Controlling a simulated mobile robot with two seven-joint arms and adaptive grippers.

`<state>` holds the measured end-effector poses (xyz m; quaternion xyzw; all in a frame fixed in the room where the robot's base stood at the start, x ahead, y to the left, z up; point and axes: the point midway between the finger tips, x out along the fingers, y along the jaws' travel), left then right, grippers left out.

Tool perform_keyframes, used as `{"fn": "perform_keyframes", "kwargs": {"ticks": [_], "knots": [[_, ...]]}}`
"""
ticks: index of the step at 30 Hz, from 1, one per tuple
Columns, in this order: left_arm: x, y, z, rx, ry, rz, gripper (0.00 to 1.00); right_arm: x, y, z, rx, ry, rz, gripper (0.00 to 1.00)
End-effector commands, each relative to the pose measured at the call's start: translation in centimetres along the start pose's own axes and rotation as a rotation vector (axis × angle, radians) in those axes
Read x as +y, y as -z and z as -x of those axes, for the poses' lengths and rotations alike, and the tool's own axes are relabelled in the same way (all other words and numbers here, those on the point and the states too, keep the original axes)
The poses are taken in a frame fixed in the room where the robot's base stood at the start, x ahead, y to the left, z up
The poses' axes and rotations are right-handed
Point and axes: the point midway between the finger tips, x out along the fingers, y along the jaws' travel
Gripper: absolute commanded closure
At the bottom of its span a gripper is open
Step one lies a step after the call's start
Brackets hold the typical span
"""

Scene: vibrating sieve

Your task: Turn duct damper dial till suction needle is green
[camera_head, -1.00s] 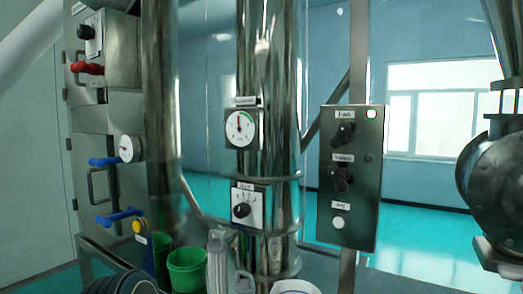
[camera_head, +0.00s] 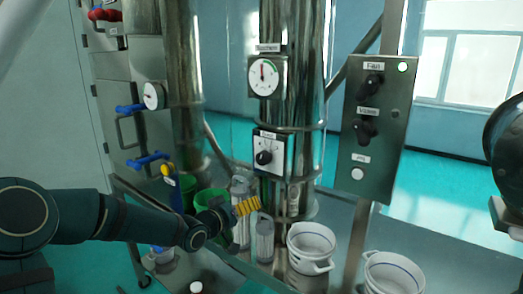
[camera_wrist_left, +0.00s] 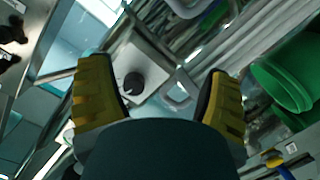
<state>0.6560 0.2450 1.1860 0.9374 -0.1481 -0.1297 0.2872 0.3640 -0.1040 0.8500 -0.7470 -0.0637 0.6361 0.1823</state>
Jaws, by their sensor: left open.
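The damper dial is a black knob (camera_head: 264,157) on a white plate on the steel duct; it also shows in the left wrist view (camera_wrist_left: 133,83). The round white suction gauge (camera_head: 264,76) is above it, with a green arc at its upper right. Its needle points about straight up; I cannot tell exactly where it sits against the green. My left gripper (camera_head: 247,206) has yellow ridged fingers and is below and slightly left of the dial, apart from it. In the left wrist view it is open and empty (camera_wrist_left: 158,72), with the dial beyond the fingers.
A control panel (camera_head: 376,125) with black knobs and a lit green lamp is to the right. Grey bottles (camera_head: 264,240), a green bucket (camera_head: 208,203) and white pots (camera_head: 311,245) stand below the duct. Blue-handled valves (camera_head: 147,160) are at left.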

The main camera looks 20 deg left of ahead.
Motion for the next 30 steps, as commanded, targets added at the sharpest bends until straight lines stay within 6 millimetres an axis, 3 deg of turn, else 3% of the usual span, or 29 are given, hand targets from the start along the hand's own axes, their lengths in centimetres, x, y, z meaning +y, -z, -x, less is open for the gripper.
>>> {"fn": "perform_keyframes", "kwargs": {"ticks": [1, 3, 7, 14, 30], "knots": [[0.6, 3.6, 0.7, 0.051, -0.017, -0.031, 0.21, -0.2, 0.1, 0.5, 0.002, 0.0, -0.001, 1.0], [1.5, 6.7, 1.4, 0.097, -0.042, -0.062, 0.21, -0.3, 0.2, 0.8, 0.004, 0.0, -0.001, 1.0], [2.5, 9.6, 2.0, 0.14, -0.069, -0.095, 0.21, -0.3, 0.3, 0.9, 0.005, 0.0, -0.002, 1.0], [2.9, 10.2, 0.1, 0.145, -0.077, -0.097, 0.21, -0.3, 0.3, 0.8, 0.005, 0.0, -0.002, 1.0], [3.7, 11.5, -9.6, 0.143, -0.075, -0.097, 0.21, -0.5, 0.3, 1.5, 0.004, 0.001, -0.002, 1.0]]}}
